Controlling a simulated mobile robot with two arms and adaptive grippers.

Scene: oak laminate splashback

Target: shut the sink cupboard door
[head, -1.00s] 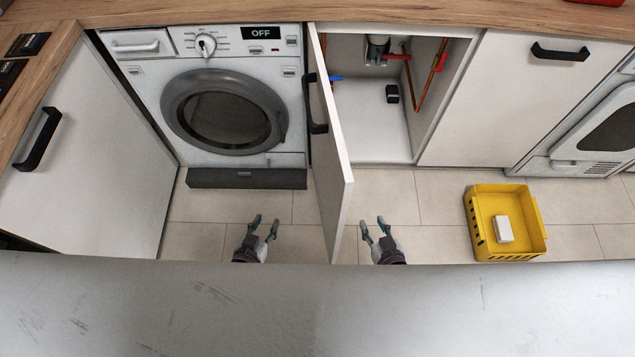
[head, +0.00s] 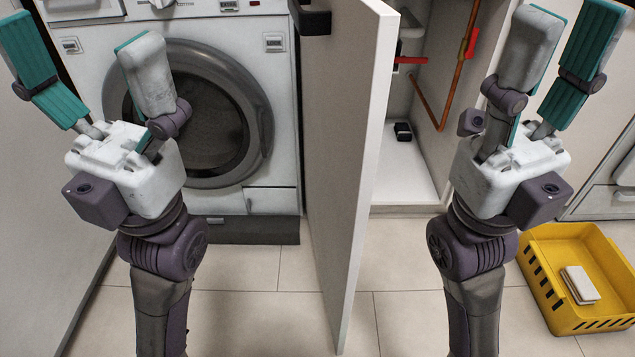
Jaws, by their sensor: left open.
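The white sink cupboard door (head: 340,130) stands wide open, jutting toward me between my two arms. Its black handle (head: 313,18) is on the left face near the top. The cupboard interior (head: 405,170) shows to the right of the door, with pipes inside. My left gripper (head: 88,62) is raised left of the door, in front of the washing machine, open and empty. My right gripper (head: 563,55) is raised right of the door, in front of the cupboard's right side, its fingers spread and empty. Neither gripper touches the door.
A washing machine (head: 260,75) with a round door is left of the cupboard. A yellow crate (head: 545,290) with a pale block (head: 580,285) inside is on the floor at right. A small black object (head: 403,131) lies in the cupboard. Tiled floor below the door is clear.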

